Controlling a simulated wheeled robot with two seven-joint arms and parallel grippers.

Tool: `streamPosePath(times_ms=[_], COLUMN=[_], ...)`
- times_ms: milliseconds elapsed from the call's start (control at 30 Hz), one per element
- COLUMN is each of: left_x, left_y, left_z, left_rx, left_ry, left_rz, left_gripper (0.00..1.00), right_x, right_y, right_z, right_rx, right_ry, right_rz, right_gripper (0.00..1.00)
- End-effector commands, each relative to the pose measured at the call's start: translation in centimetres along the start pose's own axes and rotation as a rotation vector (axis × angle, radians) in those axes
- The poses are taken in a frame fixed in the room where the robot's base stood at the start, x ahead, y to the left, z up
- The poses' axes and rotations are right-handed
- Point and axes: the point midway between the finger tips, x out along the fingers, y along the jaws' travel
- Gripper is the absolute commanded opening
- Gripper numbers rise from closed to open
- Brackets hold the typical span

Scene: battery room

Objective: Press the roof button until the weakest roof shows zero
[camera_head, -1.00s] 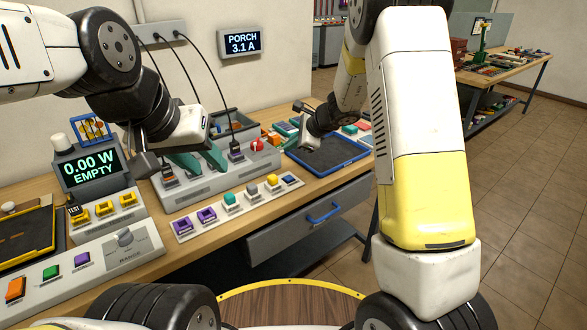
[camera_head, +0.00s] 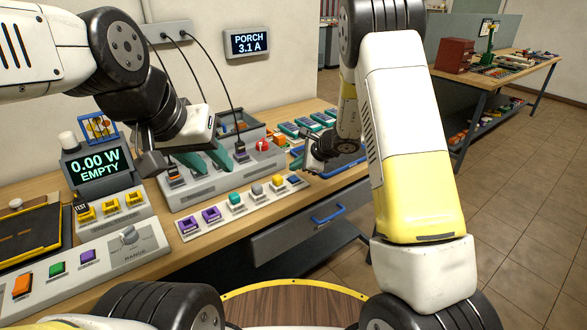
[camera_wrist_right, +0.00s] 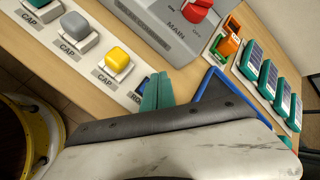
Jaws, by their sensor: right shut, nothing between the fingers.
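A button strip (camera_head: 228,212) lies along the bench front. It holds two purple buttons (camera_head: 211,215), a teal, a grey and a yellow button (camera_head: 277,181), and a dark blue one (camera_head: 294,180) at its right end. Contact cannot be told. My left gripper (camera_head: 203,160) is open, teal fingers apart, over the grey socket box.
A display (camera_head: 95,167) reads 0.00 W EMPTY. A wall screen (camera_head: 248,42) reads PORCH 3.1 A. A red MAIN knob (camera_head: 262,145) sits on the grey box. A blue-rimmed tray (camera_head: 345,163) and teal panels (camera_wrist_right: 268,80) lie at the right. A drawer (camera_head: 300,232) is below.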

Motion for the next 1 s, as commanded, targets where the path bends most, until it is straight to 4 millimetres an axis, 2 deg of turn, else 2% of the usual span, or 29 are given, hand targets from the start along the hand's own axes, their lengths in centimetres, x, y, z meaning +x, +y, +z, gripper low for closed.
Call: streamPosePath(times_ms=[267, 1000], left_x=[0.0, 0.0], left_y=[0.0, 0.0], left_z=[0.0, 0.0], left_rx=[0.0, 0.0], left_ry=[0.0, 0.0], left_rz=[0.0, 0.0], left_gripper=[0.36, 0.36], right_x=[0.88, 0.88], right_y=[0.67, 0.66], right_z=[-0.66, -0.66], right_rx=[0.001, 0.0], right_ry=[0.0, 0.0], right_rz=[0.0, 0.0], right_gripper=[0.0, 0.0])
